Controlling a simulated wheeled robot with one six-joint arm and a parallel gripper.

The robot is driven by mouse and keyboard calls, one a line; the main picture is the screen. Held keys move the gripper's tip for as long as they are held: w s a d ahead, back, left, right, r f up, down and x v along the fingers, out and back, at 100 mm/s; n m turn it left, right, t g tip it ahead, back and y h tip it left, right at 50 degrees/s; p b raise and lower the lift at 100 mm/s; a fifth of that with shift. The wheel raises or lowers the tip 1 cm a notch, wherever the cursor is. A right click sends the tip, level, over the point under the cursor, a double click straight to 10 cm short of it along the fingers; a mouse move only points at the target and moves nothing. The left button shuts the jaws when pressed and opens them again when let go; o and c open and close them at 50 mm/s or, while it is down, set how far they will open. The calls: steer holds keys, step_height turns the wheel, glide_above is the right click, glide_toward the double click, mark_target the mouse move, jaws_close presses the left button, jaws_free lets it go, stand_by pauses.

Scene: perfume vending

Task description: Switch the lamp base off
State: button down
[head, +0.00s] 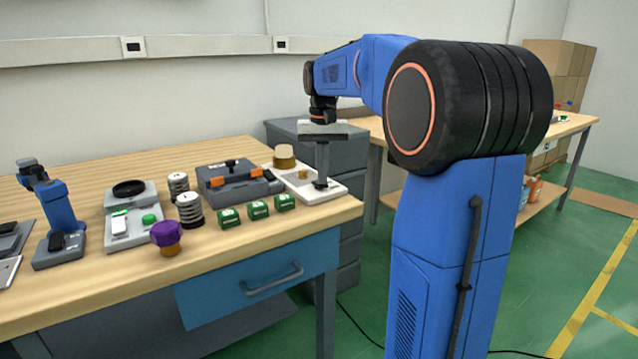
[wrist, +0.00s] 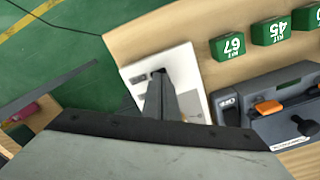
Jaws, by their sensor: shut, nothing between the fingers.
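A flat white base (head: 300,190), which appears to be the lamp base, lies at the right end of the wooden table. A small brass-coloured knob (head: 303,174) shows on it. My gripper (head: 320,184) points down over the base's right part with its fingers together and nothing held. In the wrist view the fingertips (wrist: 160,76) are over the white base (wrist: 187,62) and hide part of its surface. I cannot tell whether they touch it. The switch and its position cannot be made out.
A grey device with orange clips (head: 232,182) stands left of the base. Several green blocks (head: 257,209) line the table's front. A tan round piece (head: 284,156) is behind. A purple-topped knob (head: 167,235) and a black-ringed grey unit (head: 130,222) are farther left.

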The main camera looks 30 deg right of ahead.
stand_by(0.3)
step_height(320, 180, up, 7)
stand_by(1.0)
steer(key=shift+f, duration=0.15)
steer(key=s+a+f+n+t, duration=0.1)
steer(key=s+a+f, duration=0.2)
steer(key=s+a, duration=0.35)
steer(key=s+a+f+n+t, duration=0.15)
steer(key=s+a+f, duration=0.25)
steer(key=s, duration=0.5)
steer(key=s+a+f+n+t, duration=0.1)
steer(key=s+a+f, duration=0.1)
steer(key=s+f, duration=0.5)
steer(key=s+a+f+n+t, duration=0.1)
steer(key=s+a+f+n, duration=0.1)
steer(key=s+f, duration=0.5)
steer(key=shift+s+a+f, duration=0.35)
steer(key=shift+a+f, duration=0.05)
steer(key=shift+a, duration=0.25)
